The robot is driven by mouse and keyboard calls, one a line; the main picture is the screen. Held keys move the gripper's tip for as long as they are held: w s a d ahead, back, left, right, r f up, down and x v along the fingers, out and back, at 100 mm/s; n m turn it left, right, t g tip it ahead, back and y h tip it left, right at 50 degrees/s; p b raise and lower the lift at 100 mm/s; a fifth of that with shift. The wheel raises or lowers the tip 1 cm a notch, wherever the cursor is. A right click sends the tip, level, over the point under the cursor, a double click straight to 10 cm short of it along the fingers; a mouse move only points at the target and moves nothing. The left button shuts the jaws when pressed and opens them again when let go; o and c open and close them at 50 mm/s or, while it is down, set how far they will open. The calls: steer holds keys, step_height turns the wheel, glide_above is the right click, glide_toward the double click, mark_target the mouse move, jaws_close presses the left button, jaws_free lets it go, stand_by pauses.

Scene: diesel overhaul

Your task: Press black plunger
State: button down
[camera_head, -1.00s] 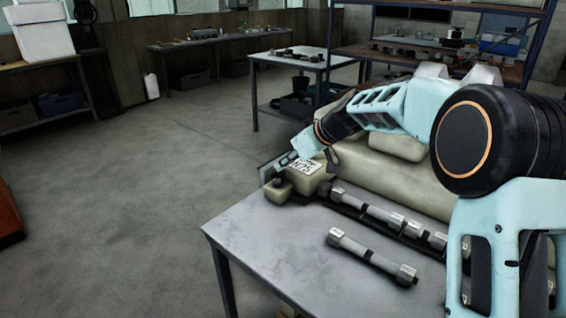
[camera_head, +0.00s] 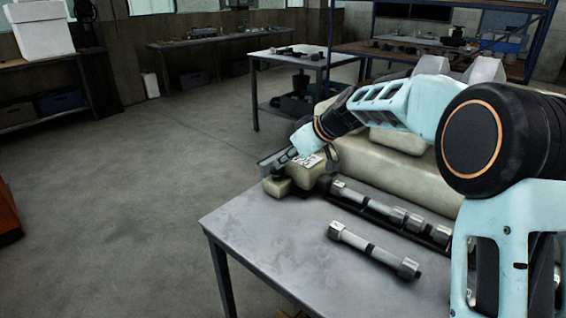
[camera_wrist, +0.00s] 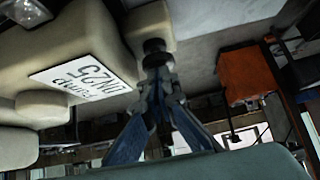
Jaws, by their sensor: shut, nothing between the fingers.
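The black plunger (camera_wrist: 154,47) is a dark, round, stepped knob on the small beige block (camera_wrist: 152,17) at the end of a beige pump unit (camera_wrist: 75,35). The block also shows in the head view (camera_head: 276,188), at the far left end of the table. My gripper (camera_wrist: 158,74) is shut and empty. Its fingertips are right at the plunger in the wrist view, and I cannot tell whether they touch it. In the head view my gripper (camera_head: 274,166) is just above the block, and the plunger is mostly hidden there.
The pump unit carries a white label (camera_wrist: 85,77). Metal shafts (camera_head: 372,250) lie on the grey table (camera_head: 250,225) in front of it. Open floor (camera_head: 120,210) lies to the left. A workbench (camera_head: 290,58) and shelving stand behind.

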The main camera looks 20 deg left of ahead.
steer(key=r+p, duration=0.1)
steer(key=r, duration=0.3)
steer(key=shift+d, duration=0.2)
steer(key=v, duration=0.9)
steer(key=shift+d, duration=0.15)
